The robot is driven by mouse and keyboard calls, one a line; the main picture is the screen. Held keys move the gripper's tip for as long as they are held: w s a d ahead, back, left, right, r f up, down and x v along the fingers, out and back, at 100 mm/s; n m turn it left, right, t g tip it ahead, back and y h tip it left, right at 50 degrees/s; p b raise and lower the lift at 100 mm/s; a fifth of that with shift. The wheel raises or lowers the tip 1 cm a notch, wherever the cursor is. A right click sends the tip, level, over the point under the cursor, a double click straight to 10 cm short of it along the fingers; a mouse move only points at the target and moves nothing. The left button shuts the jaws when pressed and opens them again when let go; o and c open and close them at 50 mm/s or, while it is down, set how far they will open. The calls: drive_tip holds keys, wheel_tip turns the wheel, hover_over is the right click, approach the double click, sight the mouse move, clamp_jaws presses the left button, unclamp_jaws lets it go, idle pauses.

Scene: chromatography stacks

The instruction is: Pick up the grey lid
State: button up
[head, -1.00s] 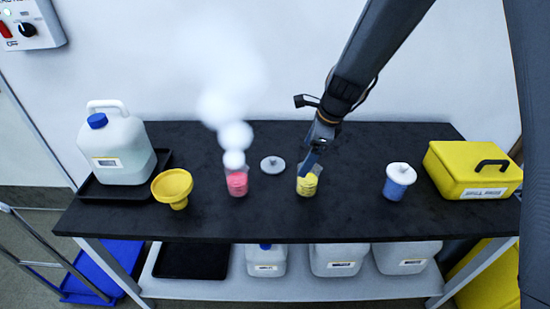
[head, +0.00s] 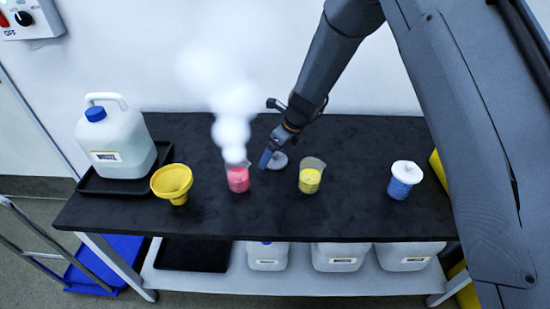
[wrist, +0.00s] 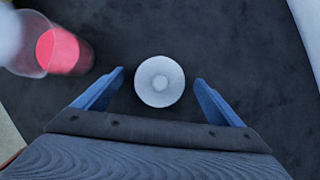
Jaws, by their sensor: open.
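The grey lid (head: 279,161) is a small round disc with a knob, lying flat on the black bench top (head: 240,222) between the pink and yellow beakers. In the wrist view the lid (wrist: 160,81) sits centred just ahead of and between my blue fingertips. My gripper (head: 266,158) is open and empty, above the lid and partly covering it in the head view. In the wrist view its two fingers (wrist: 159,79) are spread on either side of the lid, apart from it. I cannot tell the exact height above the lid.
A pink beaker (head: 238,180) giving off white vapour (head: 231,132) stands close left of the lid. A yellow beaker (head: 311,177) stands right. A white-topped blue beaker (head: 404,180), yellow funnel (head: 172,184) and jug (head: 118,148) stand farther off. The bench front is clear.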

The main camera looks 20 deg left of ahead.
drive_tip(key=shift+w+a+f, duration=0.1)
drive_tip(key=shift+f, duration=0.4)
drive_tip(key=c, duration=1.1)
wheel_tip(320, 180, up, 10)
drive_tip(key=s+a+r+p, duration=0.3)
drive_tip(key=s+a+p, duration=0.1)
drive_tip(key=s, duration=0.2)
drive_tip(key=s+a+r+p, duration=0.3)
drive_tip(key=s+a+p, duration=0.1)
drive_tip(key=s, duration=0.3)
drive_tip(key=shift+s+p, duration=0.15)
drive_tip(key=shift+p, duration=0.3)
